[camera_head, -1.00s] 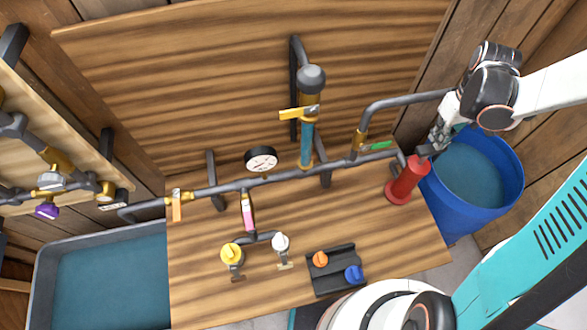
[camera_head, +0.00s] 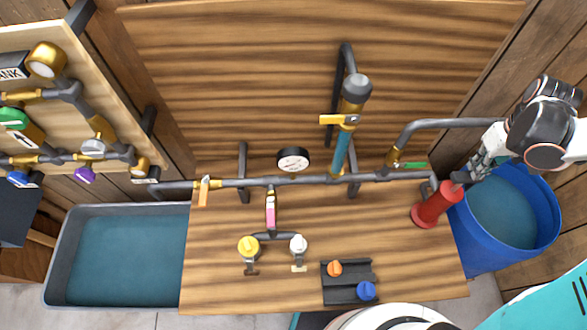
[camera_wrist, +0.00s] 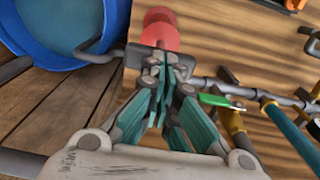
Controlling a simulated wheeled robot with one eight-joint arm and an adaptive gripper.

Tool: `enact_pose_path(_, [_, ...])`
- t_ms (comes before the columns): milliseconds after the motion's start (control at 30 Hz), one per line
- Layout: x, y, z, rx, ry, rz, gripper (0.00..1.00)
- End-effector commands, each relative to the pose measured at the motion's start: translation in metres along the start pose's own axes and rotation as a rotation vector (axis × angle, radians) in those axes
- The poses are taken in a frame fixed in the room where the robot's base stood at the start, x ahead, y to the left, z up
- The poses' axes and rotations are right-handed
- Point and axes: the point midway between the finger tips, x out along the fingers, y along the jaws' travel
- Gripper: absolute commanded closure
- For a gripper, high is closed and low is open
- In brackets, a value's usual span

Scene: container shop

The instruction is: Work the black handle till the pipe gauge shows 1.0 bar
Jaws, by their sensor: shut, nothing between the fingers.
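A red pump cylinder (camera_head: 436,207) stands at the right end of the pipe run; it also shows at the top of the wrist view (camera_wrist: 160,32). A dark grip at its top (camera_head: 457,186) may be the black handle; my gripper partly hides it. My gripper (camera_head: 472,173) is shut and empty, just right of and above the red pump. In the wrist view its closed fingers (camera_wrist: 165,75) lie over a dark piece (camera_wrist: 139,56) beside the pump; I cannot tell whether they touch. The round pipe gauge (camera_head: 293,159) sits on the horizontal pipe, its reading too small to make out.
A blue water barrel (camera_head: 480,252) stands right of the table. A green-levered valve (camera_head: 413,165), an orange-levered valve (camera_head: 203,192) and a yellow-levered valve (camera_head: 338,119) sit on the pipes. A grey tank (camera_head: 62,250) is at left. Open tabletop (camera_head: 400,250) lies before the pump.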

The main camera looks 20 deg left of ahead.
Motion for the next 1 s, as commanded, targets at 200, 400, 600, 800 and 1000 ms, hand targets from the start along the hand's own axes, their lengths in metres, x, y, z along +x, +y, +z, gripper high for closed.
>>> enact_pose_path(200, [0.0, 0.0, 0.0, 0.0, 0.0, 0.0, 1.0])
enact_pose_path(400, [0.004, 0.0, 0.0, 0.0, 0.0, 0.0, 1.0])
enact_pose_path(600, [0.017, 0.0, 0.0, 0.0, 0.0, 0.0, 1.0])
enact_pose_path(800, [0.029, 0.0, 0.0, 0.0, 0.0, 0.0, 1.0])
enact_pose_path(1000, [0.042, 0.0, 0.0, 0.0, 0.0, 0.0, 1.0])
